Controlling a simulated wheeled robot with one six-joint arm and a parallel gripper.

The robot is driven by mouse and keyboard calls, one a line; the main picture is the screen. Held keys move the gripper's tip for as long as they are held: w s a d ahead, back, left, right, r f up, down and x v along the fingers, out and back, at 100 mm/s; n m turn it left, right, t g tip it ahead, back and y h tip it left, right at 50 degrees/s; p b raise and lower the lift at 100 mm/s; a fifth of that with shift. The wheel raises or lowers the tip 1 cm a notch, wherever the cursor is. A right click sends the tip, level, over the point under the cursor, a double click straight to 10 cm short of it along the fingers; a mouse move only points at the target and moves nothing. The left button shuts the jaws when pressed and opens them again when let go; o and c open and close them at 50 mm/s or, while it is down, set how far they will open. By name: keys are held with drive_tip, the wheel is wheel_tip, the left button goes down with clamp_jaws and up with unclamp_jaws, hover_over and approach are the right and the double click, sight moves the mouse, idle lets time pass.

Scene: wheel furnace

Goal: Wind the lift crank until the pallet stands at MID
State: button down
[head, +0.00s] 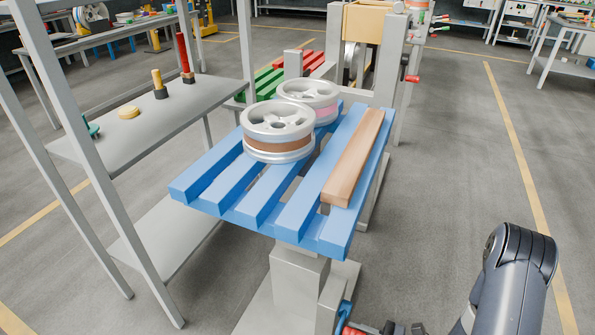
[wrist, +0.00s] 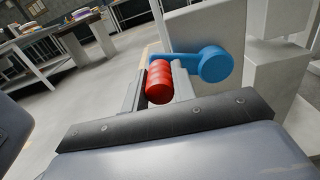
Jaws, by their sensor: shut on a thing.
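The blue slatted pallet (head: 262,188) stands level on top of the grey lift column (head: 298,275). Two silver wheels (head: 278,135) and a wooden plank (head: 352,160) rest on it. The lift crank has a blue arm (wrist: 212,64) and a red handle (wrist: 158,82). My gripper (wrist: 157,93) is shut on the red handle. In the head view the blue crank arm (head: 345,309) shows at the bottom edge beside the column, and the handle is mostly cut off there. No MID mark can be read in either view.
A grey shelf rack (head: 150,115) with pegs and small parts stands close to the left of the pallet. A machine with a wooden box (head: 372,35) stands behind it, near green and red slatted pallets (head: 268,82).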

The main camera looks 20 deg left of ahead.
drive_tip(key=w+r+p, duration=0.1)
drive_tip(key=w+r, duration=0.1)
drive_tip(key=r, duration=0.1)
drive_tip(key=shift+w+d, duration=0.1)
drive_tip(key=shift+w, duration=0.15)
drive_tip(key=shift+w+r, duration=0.2)
drive_tip(key=shift+w, duration=0.45)
drive_tip(key=shift+w+r, duration=0.25)
drive_tip(key=shift+w, duration=0.35)
drive_tip(key=shift+w+r, duration=0.2)
drive_tip(key=shift+w, duration=0.45)
drive_tip(key=shift+p, duration=0.3)
drive_tip(key=w+b, duration=0.1)
drive_tip(key=w, duration=0.1)
drive_tip(key=w+f+b, duration=0.1)
drive_tip(key=w, duration=0.1)
drive_tip(key=shift+d, duration=0.1)
